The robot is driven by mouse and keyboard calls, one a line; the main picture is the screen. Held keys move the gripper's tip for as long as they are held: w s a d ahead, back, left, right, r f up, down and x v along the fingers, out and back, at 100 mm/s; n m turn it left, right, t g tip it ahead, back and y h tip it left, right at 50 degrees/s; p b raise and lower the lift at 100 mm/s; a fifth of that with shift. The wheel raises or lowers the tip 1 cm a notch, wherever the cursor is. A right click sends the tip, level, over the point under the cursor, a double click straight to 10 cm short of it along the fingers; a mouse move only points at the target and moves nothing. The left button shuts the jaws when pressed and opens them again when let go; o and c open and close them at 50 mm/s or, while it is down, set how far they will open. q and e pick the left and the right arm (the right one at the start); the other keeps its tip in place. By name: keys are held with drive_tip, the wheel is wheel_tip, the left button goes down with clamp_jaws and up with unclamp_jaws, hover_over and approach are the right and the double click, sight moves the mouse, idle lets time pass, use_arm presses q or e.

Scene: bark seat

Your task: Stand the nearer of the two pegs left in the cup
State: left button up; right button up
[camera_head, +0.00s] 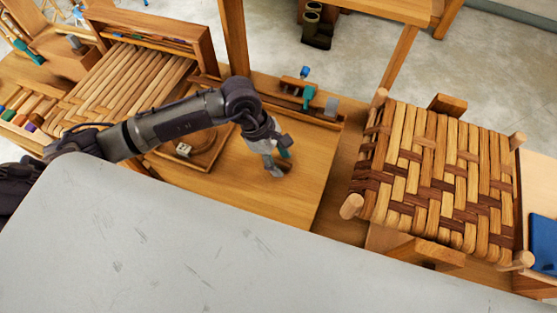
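My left gripper (275,168) hangs over the wooden bench top (300,193), near its middle. Its fingers are small and dark here, and I cannot tell whether they are open or shut. A small teal piece (285,153) shows right beside the fingers; I cannot tell whether it is held. I cannot make out the two pegs for certain. My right gripper is not in view.
A woven bark seat (440,175) with wooden posts fills the right. A wooden rack (325,121) with teal and blue-topped tools lies behind the gripper. A shallow tray (208,157) with a small pale block sits left. A blue item (543,243) lies far right.

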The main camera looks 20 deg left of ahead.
use_arm(q)
drive_tip(key=c, duration=0.8)
